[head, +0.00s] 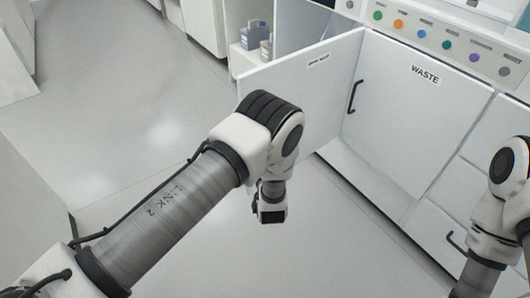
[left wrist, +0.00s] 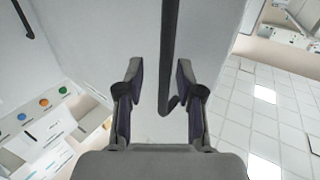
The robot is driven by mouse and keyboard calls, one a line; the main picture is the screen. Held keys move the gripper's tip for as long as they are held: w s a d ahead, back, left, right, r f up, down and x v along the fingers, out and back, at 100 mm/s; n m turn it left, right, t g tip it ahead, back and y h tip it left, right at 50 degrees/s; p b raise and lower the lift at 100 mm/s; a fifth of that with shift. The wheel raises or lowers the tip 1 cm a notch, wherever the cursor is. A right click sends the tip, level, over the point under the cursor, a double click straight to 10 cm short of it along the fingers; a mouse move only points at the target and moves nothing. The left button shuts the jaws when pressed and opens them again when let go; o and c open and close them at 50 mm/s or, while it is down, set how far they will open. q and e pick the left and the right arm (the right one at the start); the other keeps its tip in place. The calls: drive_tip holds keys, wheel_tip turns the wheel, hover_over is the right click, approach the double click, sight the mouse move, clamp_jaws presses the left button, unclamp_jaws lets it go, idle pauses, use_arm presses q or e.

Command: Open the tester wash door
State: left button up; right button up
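The door with a small label (head: 319,59), too small to read surely, stands swung out at an angle to the WASTE door in the head view. Its upper left edge stands clear of the cabinet. In the left wrist view its pale panel (left wrist: 95,40) fills the middle, with a dark bar handle (left wrist: 168,55) running down it. My left gripper (left wrist: 158,65) has its fingers apart, one on each side of the handle, and no finger clearly touches it. In the head view my left arm hides the handle and the fingertips. My right gripper is out of view.
The shut WASTE door (head: 425,110) with its black handle (head: 353,96) is right of the open door. Coloured buttons (head: 398,24) line the panel above. Bottles (head: 252,36) stand on a shelf behind. The floor (head: 130,90) at left is clear.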

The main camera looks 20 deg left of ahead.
use_arm(q)
drive_tip(key=r, duration=0.7)
drive_tip(key=shift+w+a, duration=0.1)
drive_tip(key=shift+w, duration=0.25)
drive_tip(key=shift+s+f+g, duration=0.3)
drive_tip(key=shift+f+g, duration=0.3)
drive_tip(key=shift+g, duration=0.1)
drive_tip(key=s+d+p, duration=0.4)
drive_tip(key=d+p, duration=0.4)
drive_tip(key=p, duration=1.4)
drive_tip(key=shift+d, duration=0.25)
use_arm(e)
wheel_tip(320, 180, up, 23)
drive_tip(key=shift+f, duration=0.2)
